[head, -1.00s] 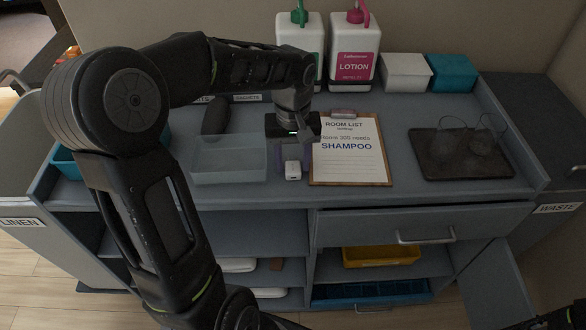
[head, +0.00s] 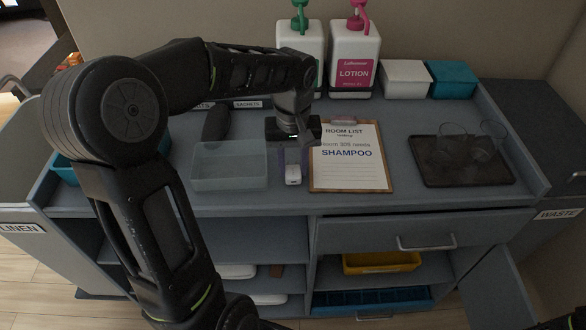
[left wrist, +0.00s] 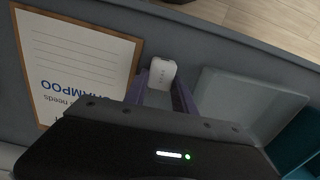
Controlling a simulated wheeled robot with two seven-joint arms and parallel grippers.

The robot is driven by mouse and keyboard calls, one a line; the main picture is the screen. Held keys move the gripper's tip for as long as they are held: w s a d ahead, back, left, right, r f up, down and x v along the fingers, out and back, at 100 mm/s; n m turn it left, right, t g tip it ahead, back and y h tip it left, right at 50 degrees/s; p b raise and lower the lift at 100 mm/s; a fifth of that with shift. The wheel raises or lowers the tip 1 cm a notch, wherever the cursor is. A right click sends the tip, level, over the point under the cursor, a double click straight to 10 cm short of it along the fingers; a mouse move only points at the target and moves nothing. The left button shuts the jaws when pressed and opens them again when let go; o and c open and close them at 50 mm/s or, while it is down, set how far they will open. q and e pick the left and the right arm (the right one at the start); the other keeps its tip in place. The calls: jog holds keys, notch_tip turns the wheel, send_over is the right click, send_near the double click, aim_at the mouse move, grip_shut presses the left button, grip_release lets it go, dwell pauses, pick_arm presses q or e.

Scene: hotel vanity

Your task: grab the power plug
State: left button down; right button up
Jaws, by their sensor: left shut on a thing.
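The power plug (head: 293,175) is a small white block on the grey cart top, between a clear tray and a clipboard. It also shows in the left wrist view (left wrist: 161,73), at the ends of the purple fingers. My left gripper (head: 292,159) points down at it from behind, and its fingers are shut on the plug. The fingers hide the plug's sides, and I cannot tell whether it touches the surface. My right gripper does not show; only a dark bit of my right arm is in the lower right corner of the head view.
A clear tray (head: 229,182) stands close left of the plug. A clipboard with a shampoo note (head: 350,176) lies close right. Two pump bottles, one marked lotion (head: 353,50), stand behind. A dark tray with glasses (head: 440,174) lies further right. The cart's front edge is near.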

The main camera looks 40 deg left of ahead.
aim_at(293, 168)
pick_arm(q)
notch_tip(293, 168, up, 9)
jog(key=shift+b, duration=0.4)
